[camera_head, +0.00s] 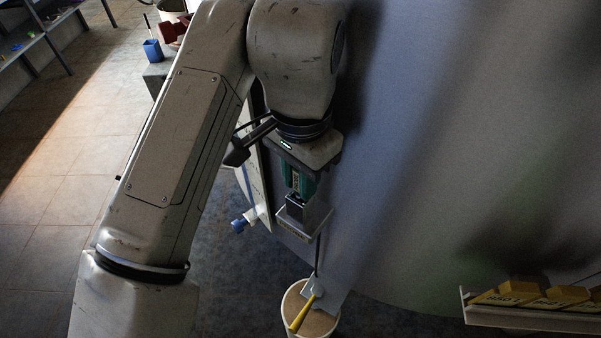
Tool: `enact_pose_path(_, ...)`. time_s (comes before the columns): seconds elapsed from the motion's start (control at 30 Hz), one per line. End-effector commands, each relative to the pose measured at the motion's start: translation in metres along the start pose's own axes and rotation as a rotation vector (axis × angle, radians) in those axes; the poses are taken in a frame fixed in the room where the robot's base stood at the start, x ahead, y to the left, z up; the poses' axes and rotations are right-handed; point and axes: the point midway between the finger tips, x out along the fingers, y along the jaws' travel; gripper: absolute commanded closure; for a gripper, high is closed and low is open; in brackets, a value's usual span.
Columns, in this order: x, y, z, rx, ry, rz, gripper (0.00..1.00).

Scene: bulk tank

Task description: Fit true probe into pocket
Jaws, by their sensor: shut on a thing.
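My gripper (298,188) points down in front of the large grey tank (450,130). It is shut on a teal-bodied piece (299,179), which looks like the probe; its printed marking is too small to read. A dark block and a light bracket-like plate (306,224) show just below the jaws. A thin dark rod (317,258) runs down from there toward the bucket. I cannot tell whether the rod belongs to the held piece. I cannot make out the pocket clearly; the jaws and my arm hide part of the tank's side here.
A pale bucket (334,328) stands below, with a yellow-handled tool (300,316) across it. A ledge (530,322) with yellow boxes (508,294) is at lower right. A blue-and-white valve (243,221) sticks out left of the gripper. A blue cup (152,50) stands far back.

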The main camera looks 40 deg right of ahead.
Motion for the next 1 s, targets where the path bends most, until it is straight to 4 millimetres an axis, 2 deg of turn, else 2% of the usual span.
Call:
enact_pose_path(0.4, 0.0102, 0.0001, 0.0, 0.0, 0.0, 0.0, 1.0)
enact_pose_path(0.43, 0.01, 0.0001, 0.0001, 0.0, 0.0, 0.0, 0.76)
enact_pose_path(0.7, 0.0093, 0.0001, 0.0, 0.0, 0.0, 0.0, 0.5)
enact_pose_path(0.73, 0.0093, 0.0001, 0.0, 0.0, 0.0, 0.0, 0.47)
enact_pose_path(1.0, 0.008, -0.0001, 0.0, 0.0, 0.0, 0.0, 0.47)
